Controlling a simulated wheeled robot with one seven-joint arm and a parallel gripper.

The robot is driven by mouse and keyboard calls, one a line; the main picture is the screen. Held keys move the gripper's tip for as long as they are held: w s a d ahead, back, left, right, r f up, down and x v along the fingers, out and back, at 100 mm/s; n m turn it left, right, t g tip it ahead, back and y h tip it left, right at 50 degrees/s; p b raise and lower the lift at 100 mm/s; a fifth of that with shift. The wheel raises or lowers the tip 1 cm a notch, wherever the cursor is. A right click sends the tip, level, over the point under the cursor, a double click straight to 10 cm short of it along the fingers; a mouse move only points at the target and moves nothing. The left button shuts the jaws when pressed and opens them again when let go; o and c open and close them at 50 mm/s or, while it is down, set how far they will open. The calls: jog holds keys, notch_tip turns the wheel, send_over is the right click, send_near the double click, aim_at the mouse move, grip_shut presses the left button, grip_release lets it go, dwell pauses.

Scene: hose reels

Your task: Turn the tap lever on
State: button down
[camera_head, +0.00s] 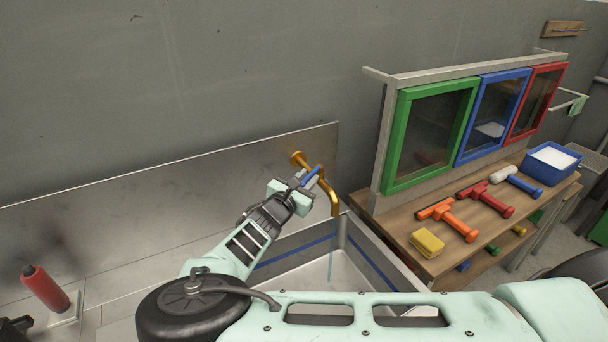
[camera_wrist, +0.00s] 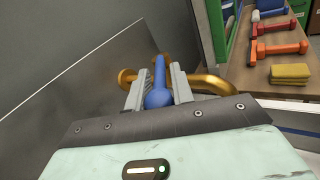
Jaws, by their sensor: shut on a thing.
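The brass tap (camera_head: 333,200) comes out of the metal wall panel, and its spout curves down over the basin. It also shows behind the fingers in the wrist view (camera_wrist: 215,84). Its blue lever (camera_wrist: 158,97) lies between my two grey fingers. In the head view the lever's blue end (camera_head: 311,175) sticks out at the fingertips. My gripper (camera_head: 302,182) is shut on the lever, and the fingers hide part of it and of the tap body. A thin pale vertical streak shows below the spout; I cannot tell whether it is water or the basin's corner.
The basin (camera_head: 290,239) with a blue stripe lies below the tap. A wooden bench (camera_head: 398,219) to the right holds a yellow sponge (camera_head: 427,244), coloured tools and a blue tub (camera_head: 552,165). Framed green, blue and red panels stand behind. A red bottle (camera_head: 45,288) stands at left.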

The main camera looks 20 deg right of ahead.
jog(key=shift+s+d+n+t+y+p, duration=0.25)
jog(key=shift+s+n+t+y+p, duration=0.05)
jog(key=shift+n+t+y, duration=0.45)
jog(key=c, duration=1.4)
grip_release()
jog(key=shift+c, duration=0.2)
jog(key=shift+s, duration=0.1)
jog(key=b+v, duration=0.6)
jog(key=v, duration=1.1)
jog(key=shift+s+b, duration=0.15)
jog(key=shift+b, duration=0.2)
